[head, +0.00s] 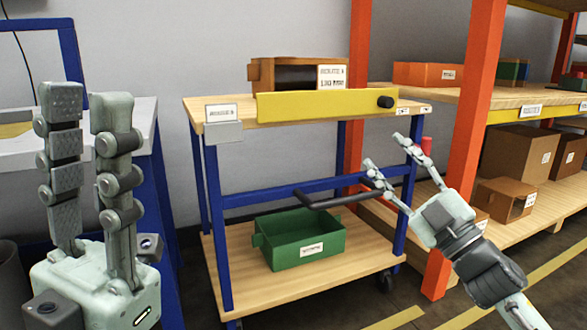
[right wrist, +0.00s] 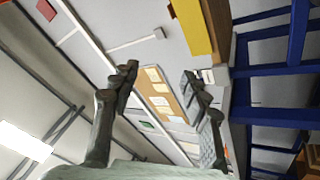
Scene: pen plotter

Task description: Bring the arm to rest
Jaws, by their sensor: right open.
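My right gripper (head: 386,151) is open and empty in the head view, pointing up and left beside the right end of the cart (head: 225,115). In that view it overlaps the cart's dark handle (head: 340,197); I cannot tell the gap between them. In the right wrist view its two fingers (right wrist: 159,76) stand apart with nothing between them. My left gripper (head: 86,98) stands upright at the left of the head view, close to the camera, fingers apart and empty.
On the cart's top are a brown box (head: 280,74) and a yellow bar (head: 310,107) with a black knob. A green bin (head: 300,245) sits on its lower shelf. An orange-post rack (head: 477,95) with boxes stands right. A white-topped table (head: 140,112) is at left.

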